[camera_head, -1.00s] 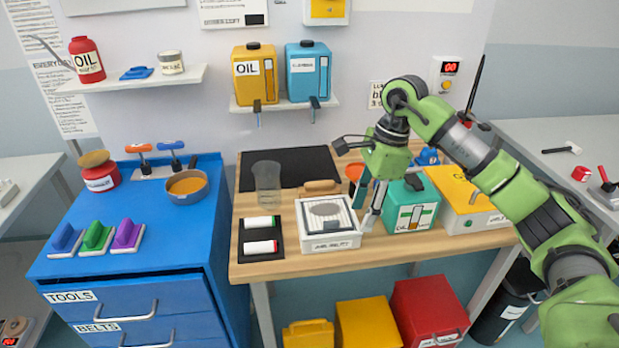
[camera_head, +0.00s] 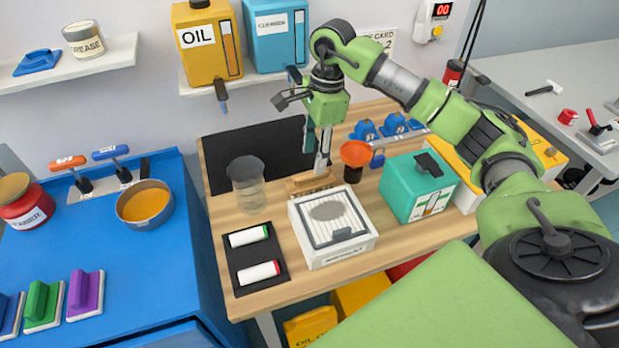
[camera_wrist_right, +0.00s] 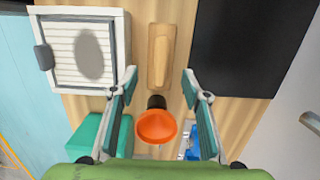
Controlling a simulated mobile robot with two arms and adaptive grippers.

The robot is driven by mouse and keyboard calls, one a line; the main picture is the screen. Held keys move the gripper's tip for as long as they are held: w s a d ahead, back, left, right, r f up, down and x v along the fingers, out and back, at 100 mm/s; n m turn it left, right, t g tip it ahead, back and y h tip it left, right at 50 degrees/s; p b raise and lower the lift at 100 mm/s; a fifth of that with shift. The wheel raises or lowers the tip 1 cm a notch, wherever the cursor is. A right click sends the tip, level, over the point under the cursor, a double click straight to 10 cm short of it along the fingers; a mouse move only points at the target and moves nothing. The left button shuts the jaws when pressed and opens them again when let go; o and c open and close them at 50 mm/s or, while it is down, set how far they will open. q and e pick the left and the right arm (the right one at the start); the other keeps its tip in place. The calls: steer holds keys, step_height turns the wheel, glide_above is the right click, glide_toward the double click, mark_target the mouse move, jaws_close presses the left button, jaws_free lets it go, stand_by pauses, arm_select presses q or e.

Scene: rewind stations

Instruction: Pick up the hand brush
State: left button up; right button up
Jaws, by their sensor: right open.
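The hand brush (camera_head: 310,182) is a light wooden block with a rounded handle. It lies on the wooden workbench, in front of the black mat and behind the white framed box. My right gripper (camera_head: 316,158) is open and empty, fingers pointing down, just above the brush in the head view, overlapping part of it. In the right wrist view the brush (camera_wrist_right: 159,56) lies beyond the gap between the two open fingertips (camera_wrist_right: 160,80), in line with it. No contact shows. My left gripper is not in view.
An orange funnel on a dark jar (camera_head: 355,155) stands close right of the brush. The white framed box (camera_head: 370,245), a clear beaker (camera_head: 247,185) and a teal case (camera_head: 405,195) stand nearby. The black mat (camera_head: 222,175) is bare behind.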

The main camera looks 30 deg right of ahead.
mark_target(312, 172)
step_height(312, 172, down, 3)
steer(key=shift+w+a+r, duration=0.1)
steer(key=shift+a, duration=0.05)
steer(key=shift+f, duration=0.4)
steer(key=shift+f+p, duration=0.55)
steer(key=shift+p, duration=0.1)
step_height(312, 172, down, 4)
steer(key=shift+a+r+p, duration=0.15)
steer(key=shift+r+p, duration=0.1)
steer(key=shift+p, duration=0.4)
steer(key=shift+f, duration=0.4)
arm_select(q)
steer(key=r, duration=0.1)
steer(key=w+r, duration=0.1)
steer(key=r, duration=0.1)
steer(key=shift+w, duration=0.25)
arm_select(e)
steer(key=c, duration=1)
